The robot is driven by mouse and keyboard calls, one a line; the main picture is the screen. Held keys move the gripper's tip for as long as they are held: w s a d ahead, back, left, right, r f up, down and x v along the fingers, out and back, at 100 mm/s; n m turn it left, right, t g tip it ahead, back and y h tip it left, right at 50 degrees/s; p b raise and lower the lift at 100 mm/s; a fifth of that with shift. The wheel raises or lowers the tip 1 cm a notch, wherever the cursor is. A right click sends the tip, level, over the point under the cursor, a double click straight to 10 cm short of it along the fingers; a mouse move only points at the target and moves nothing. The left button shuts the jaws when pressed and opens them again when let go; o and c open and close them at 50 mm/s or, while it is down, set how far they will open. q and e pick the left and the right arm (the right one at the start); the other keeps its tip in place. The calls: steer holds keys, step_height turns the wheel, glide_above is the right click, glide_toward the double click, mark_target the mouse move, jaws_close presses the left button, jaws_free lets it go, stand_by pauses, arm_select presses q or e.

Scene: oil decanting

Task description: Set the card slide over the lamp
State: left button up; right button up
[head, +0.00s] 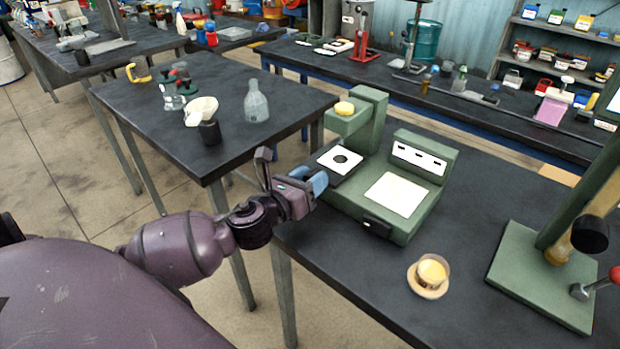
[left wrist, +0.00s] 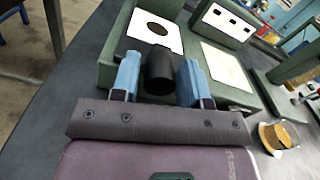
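The card slide (head: 340,159), a white card with a round dark hole in a dark frame, lies at the left side of a green bench device. It also shows in the left wrist view (left wrist: 153,29). A dark cylindrical knob (left wrist: 160,70) stands at its near edge. My left gripper (head: 316,181) has blue fingertips, one on each side of this knob (left wrist: 158,80); whether they press on it I cannot tell. The device (head: 385,228) has a bright white panel (head: 397,195) and a raised arm with a yellow disc (head: 344,108). No separate lamp is clearly identifiable. My right gripper is out of view.
A small cup of yellow liquid (head: 432,270) stands on a round coaster on the dark bench. A green stand (head: 545,275) with a red-knobbed lever is at the right. Glassware stands on the table (head: 180,125) behind left. The bench front is mostly clear.

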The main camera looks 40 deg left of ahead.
arm_select(q)
jaws_close()
